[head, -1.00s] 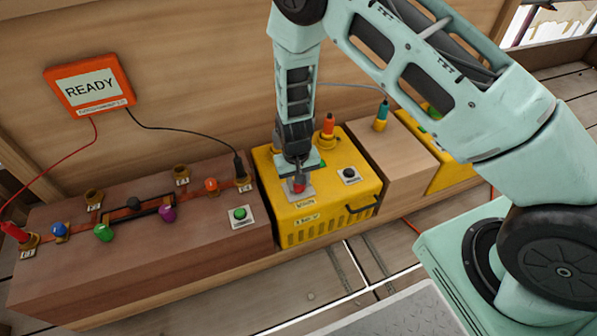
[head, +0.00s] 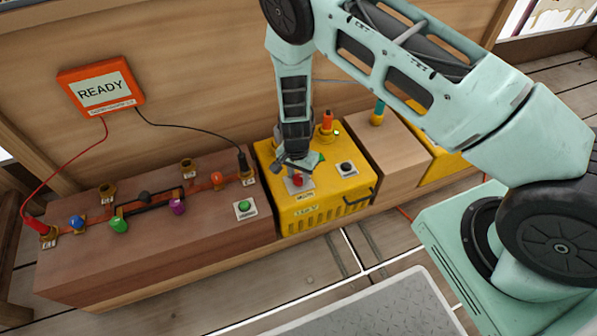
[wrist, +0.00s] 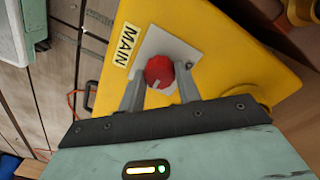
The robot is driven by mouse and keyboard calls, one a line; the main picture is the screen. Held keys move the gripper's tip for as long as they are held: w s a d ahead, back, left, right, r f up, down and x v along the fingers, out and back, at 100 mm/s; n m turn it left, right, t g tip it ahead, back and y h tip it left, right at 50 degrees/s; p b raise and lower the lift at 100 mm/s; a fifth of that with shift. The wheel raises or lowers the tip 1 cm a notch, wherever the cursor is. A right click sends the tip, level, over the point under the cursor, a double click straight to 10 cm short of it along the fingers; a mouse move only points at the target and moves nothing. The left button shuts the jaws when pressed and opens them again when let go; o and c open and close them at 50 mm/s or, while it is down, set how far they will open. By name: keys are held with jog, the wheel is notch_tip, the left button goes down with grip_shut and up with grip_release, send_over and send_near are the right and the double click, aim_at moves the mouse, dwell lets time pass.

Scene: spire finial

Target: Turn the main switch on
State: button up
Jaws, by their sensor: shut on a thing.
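The main switch is a red knob (wrist: 159,72) on a light square plate, beside a "MAIN" label (wrist: 126,45), on top of a yellow box (head: 330,208). A pale mark shows on the knob's face in the wrist view. The knob also shows in the head view (head: 297,180), partly hidden under my gripper. My gripper (wrist: 160,84) points down at it, with one finger on each side, shut on the red knob. In the head view my gripper (head: 296,172) looks turned about its axis.
A black button (head: 346,169) and an orange-topped plug (head: 327,122) are on the yellow box. To the left, a brown wooden block (head: 160,245) carries coloured knobs and a green button (head: 244,207). A wooden block (head: 395,145) stands to the right.

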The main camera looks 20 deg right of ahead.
aim_at(296, 176)
jog(key=shift+m, duration=0.3)
dwell(0.4)
jog(key=o, duration=1)
jog(key=shift+r, duration=0.15)
jog(key=r+p, duration=0.1)
jog(key=r, duration=0.4)
jog(key=r+p, duration=0.2)
jog(key=r, duration=0.4)
jog(key=r+p, duration=0.2)
jog(key=r, duration=0.4)
jog(key=shift+w+a, duration=0.2)
jog(key=shift+w, duration=0.15)
